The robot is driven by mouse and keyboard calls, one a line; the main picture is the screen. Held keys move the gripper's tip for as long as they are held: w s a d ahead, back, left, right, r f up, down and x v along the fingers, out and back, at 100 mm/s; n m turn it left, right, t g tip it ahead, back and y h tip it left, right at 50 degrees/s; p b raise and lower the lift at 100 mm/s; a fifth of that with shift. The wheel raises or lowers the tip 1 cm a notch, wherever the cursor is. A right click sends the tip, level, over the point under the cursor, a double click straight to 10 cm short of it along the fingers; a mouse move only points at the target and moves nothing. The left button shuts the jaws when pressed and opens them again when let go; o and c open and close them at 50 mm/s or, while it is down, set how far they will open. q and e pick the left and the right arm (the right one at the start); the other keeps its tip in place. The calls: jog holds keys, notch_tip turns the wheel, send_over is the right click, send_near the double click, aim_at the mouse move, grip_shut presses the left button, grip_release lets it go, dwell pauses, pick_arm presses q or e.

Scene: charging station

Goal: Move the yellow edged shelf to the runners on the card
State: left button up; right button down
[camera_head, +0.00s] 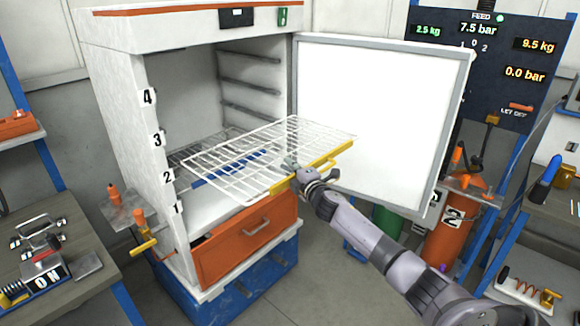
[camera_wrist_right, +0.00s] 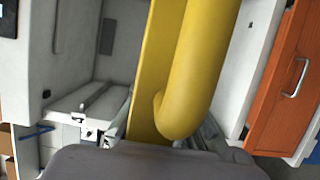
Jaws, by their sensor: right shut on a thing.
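The yellow edged shelf (camera_head: 315,132) is a white wire rack with a yellow front bar and handle. It sticks out of the open cabinet, its left part overlapping the opening; I cannot tell whether it rests on runners. My right gripper (camera_head: 296,170) is shut on its yellow handle, which fills the middle of the right wrist view (camera_wrist_right: 190,75) between the fingers (camera_wrist_right: 165,132). The runners (camera_head: 250,88) are dark rails on the cabinet's inner wall. Numbers 1 to 4 (camera_head: 158,139) mark the left front edge. I cannot make out a card. My left gripper is not in view.
A blue edged shelf (camera_head: 213,172) lies lower inside the cabinet. The white door (camera_head: 385,110) stands open at the right, close to my arm. An orange drawer (camera_head: 245,240) is below. A bench (camera_head: 60,235) stands left and an orange cylinder (camera_head: 452,225) right.

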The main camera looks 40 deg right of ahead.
jog(key=shift+r, duration=0.15)
jog(key=s+d+p, duration=0.3)
jog(key=s, duration=1.7)
jog(key=s+d+p, duration=0.4)
jog(key=s, duration=1.7)
jog(key=shift+s+p, duration=0.2)
jog(key=shift+p, duration=0.1)
dwell(1.1)
